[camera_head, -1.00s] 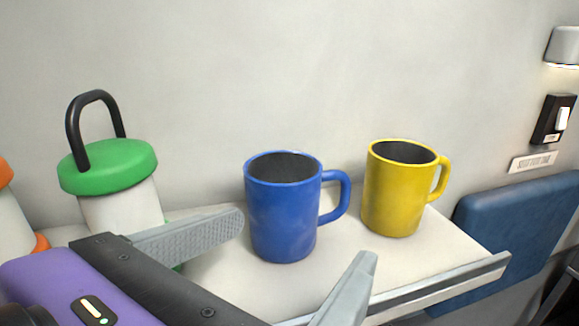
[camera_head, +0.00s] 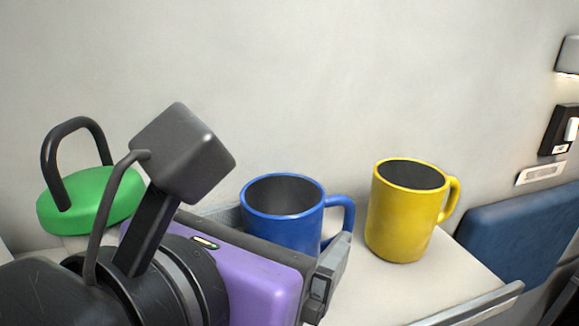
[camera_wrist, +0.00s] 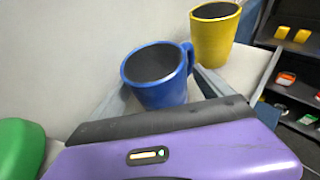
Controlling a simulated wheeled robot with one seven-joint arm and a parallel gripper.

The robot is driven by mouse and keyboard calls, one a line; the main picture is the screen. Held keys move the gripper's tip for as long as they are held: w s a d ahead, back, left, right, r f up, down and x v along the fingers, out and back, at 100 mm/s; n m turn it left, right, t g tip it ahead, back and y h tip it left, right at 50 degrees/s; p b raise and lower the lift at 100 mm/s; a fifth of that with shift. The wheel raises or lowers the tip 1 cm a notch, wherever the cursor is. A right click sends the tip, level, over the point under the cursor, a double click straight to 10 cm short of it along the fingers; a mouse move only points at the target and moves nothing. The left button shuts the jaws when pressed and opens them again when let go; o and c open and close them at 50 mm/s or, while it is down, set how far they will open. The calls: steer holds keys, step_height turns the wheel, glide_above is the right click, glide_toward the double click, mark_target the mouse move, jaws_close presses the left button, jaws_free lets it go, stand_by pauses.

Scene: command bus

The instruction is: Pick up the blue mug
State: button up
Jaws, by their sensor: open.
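The blue mug (camera_head: 283,226) stands upright on the pale shelf, its handle to the right. Its lower part is hidden behind my gripper in the head view. My gripper (camera_head: 287,243) is open, its fingers reaching toward the mug. In the wrist view, the blue mug (camera_wrist: 160,92) lies between the two grey fingers of my gripper (camera_wrist: 162,84), with its handle by the right finger. I cannot tell whether either finger touches it.
A yellow mug (camera_head: 402,222) stands close on the right of the blue mug. The shelf (camera_head: 445,275) has a raised metal front edge. A wall rises behind.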

steer(key=c, duration=1.6)
steer(key=shift+c, duration=0.6)
steer(key=shift+r, duration=0.15)
